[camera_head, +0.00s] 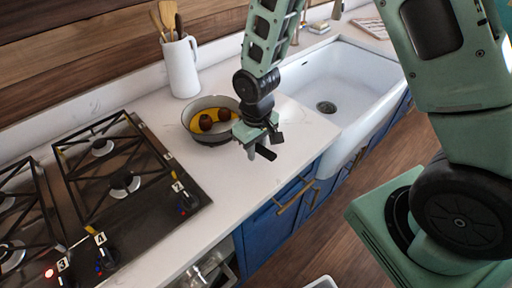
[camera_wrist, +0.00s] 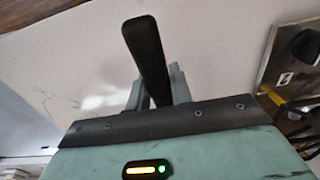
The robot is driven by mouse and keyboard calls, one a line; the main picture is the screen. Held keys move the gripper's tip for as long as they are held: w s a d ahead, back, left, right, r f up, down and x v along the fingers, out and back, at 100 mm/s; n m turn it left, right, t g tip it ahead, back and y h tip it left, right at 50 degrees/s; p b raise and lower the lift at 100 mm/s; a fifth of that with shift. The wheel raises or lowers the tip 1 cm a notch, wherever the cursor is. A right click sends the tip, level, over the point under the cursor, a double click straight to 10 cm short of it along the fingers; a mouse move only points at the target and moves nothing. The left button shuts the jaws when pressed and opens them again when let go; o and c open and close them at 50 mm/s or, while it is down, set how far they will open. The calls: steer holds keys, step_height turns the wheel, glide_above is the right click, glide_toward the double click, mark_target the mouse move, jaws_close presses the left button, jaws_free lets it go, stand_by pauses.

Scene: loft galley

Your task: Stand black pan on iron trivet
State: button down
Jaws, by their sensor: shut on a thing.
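The black pan (camera_head: 213,141) is at the counter beside the hob, dark outside, with a yellow inside and two dark round things in it. I cannot tell whether it touches the counter. My gripper (camera_head: 258,144) is shut on its black handle, whose free end sticks out toward the front. In the wrist view the handle (camera_wrist: 147,50) stands between the fingers (camera_wrist: 155,92); the pan's body is hidden there. Black iron trivets, the open grates over the burners, lie on the hob; the nearest one (camera_head: 88,140) is left of the pan and looks empty.
A white jug (camera_head: 181,67) with wooden utensils stands behind the pan. A white sink (camera_head: 345,80) lies to the right. The hob's front has numbered knobs (camera_head: 102,256), and a red light shows at one. The counter (camera_head: 215,195) in front of the pan is clear.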

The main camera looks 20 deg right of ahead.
steer(key=shift+f, duration=0.3)
steer(key=c, duration=1.2)
jaws_free()
steer(key=shift+o, duration=0.2)
steer(key=shift+r, duration=0.1)
step_height(320, 180, up, 17)
steer(key=b, duration=0.2)
steer(key=s+a+n, duration=0.2)
steer(key=s+a, duration=0.1)
steer(key=s, duration=0.6)
steer(key=s+a+f+n, duration=0.1)
steer(key=s+a+n, duration=0.1)
steer(key=s, duration=0.8)
steer(key=shift+a+f+y+b, duration=0.15)
steer(key=shift+a+y+b, duration=0.2)
steer(key=shift+a, duration=0.4)
